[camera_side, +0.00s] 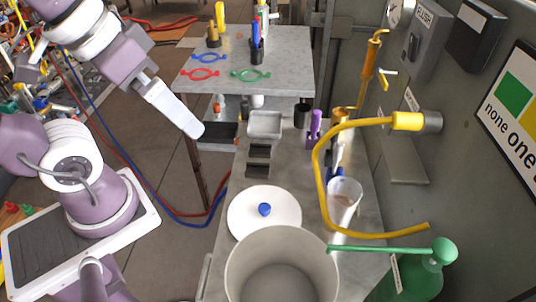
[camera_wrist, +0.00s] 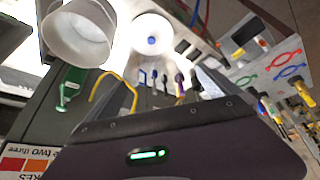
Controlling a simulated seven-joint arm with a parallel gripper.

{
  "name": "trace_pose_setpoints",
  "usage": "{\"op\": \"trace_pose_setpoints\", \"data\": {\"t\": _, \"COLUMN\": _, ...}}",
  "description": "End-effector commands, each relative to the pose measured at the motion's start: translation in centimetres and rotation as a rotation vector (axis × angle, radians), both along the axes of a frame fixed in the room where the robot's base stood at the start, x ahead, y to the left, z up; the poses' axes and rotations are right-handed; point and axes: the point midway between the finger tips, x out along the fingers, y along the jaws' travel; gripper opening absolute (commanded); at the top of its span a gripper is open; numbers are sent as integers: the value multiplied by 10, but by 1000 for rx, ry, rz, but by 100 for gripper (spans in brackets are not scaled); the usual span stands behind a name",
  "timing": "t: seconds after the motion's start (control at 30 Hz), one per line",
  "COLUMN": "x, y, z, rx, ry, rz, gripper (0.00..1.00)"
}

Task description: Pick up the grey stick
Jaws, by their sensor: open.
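My gripper (camera_side: 195,128) hangs at the upper left of centre in the side view, pale and pointing down and to the right. It is in the air, left of the bench and in front of the table. In the wrist view its grey jaws (camera_wrist: 165,88) are apart, and I see nothing held between them. I cannot pick out a grey stick for certain in either view. Several upright tools stand on the back table, including a yellow-handled one (camera_side: 220,17) and a blue one (camera_side: 255,34), and the gripper is apart from them.
The bench holds a grey tray (camera_side: 265,136), a white lid (camera_side: 240,222) with a blue knob, a large pot (camera_side: 240,275) and a clear cup (camera_side: 343,205). A yellow hose (camera_side: 322,150) curves over its right side. Red (camera_side: 205,73) and green (camera_side: 250,75) rings lie on the back table (camera_side: 290,50).

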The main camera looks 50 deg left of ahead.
Motion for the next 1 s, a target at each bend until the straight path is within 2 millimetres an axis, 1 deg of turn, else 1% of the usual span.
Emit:
{"op": "trace_pose_setpoints", "data": {"t": 0.03, "x": -4, "y": 3, "z": -3, "rx": 24, "ry": -26, "rz": -20, "gripper": 94}}
{"op": "trace_pose_setpoints", "data": {"t": 0.1, "x": -6, "y": 6, "z": -5, "rx": 43, "ry": -42, "rz": -37, "gripper": 80}}
{"op": "trace_pose_setpoints", "data": {"t": 0.17, "x": -7, "y": 6, "z": -5, "rx": 46, "ry": -44, "rz": -41, "gripper": 69}}
{"op": "trace_pose_setpoints", "data": {"t": 0.2, "x": -6, "y": 6, "z": -5, "rx": 46, "ry": -43, "rz": -41, "gripper": 61}}
{"op": "trace_pose_setpoints", "data": {"t": 0.27, "x": -6, "y": 6, "z": -5, "rx": 45, "ry": -42, "rz": -41, "gripper": 49}}
{"op": "trace_pose_setpoints", "data": {"t": 0.3, "x": -6, "y": 6, "z": -5, "rx": 45, "ry": -42, "rz": -41, "gripper": 45}}
{"op": "trace_pose_setpoints", "data": {"t": 0.57, "x": -5, "y": 5, "z": -4, "rx": 42, "ry": -39, "rz": -42, "gripper": 45}}
{"op": "trace_pose_setpoints", "data": {"t": 0.63, "x": 3, "y": 3, "z": 1, "rx": 26, "ry": -18, "rz": -72, "gripper": 45}}
{"op": "trace_pose_setpoints", "data": {"t": 0.67, "x": 10, "y": 1, "z": 5, "rx": 10, "ry": 0, "rz": -97, "gripper": 45}}
{"op": "trace_pose_setpoints", "data": {"t": 0.73, "x": 39, "y": -5, "z": 16, "rx": -34, "ry": 58, "rz": -188, "gripper": 45}}
{"op": "trace_pose_setpoints", "data": {"t": 0.77, "x": 56, "y": -8, "z": 21, "rx": -54, "ry": 84, "rz": -236, "gripper": 45}}
{"op": "trace_pose_setpoints", "data": {"t": 0.8, "x": 83, "y": -9, "z": 24, "rx": -77, "ry": 115, "rz": -299, "gripper": 45}}
{"op": "trace_pose_setpoints", "data": {"t": 0.83, "x": 103, "y": -11, "z": 24, "rx": -90, "ry": 135, "rz": -349, "gripper": 45}}
{"op": "trace_pose_setpoints", "data": {"t": 0.87, "x": 123, "y": -12, "z": 22, "rx": -98, "ry": 152, "rz": -394, "gripper": 45}}
{"op": "trace_pose_setpoints", "data": {"t": 0.9, "x": 151, "y": -12, "z": 17, "rx": -101, "ry": 170, "rz": -458, "gripper": 45}}
{"op": "trace_pose_setpoints", "data": {"t": 0.93, "x": 172, "y": -13, "z": 10, "rx": -98, "ry": 183, "rz": -504, "gripper": 45}}
{"op": "trace_pose_setpoints", "data": {"t": 0.97, "x": 192, "y": -13, "z": 2, "rx": -89, "ry": 193, "rz": -553, "gripper": 45}}
{"op": "trace_pose_setpoints", "data": {"t": 1.0, "x": 219, "y": -14, "z": -11, "rx": -70, "ry": 205, "rz": -622, "gripper": 45}}
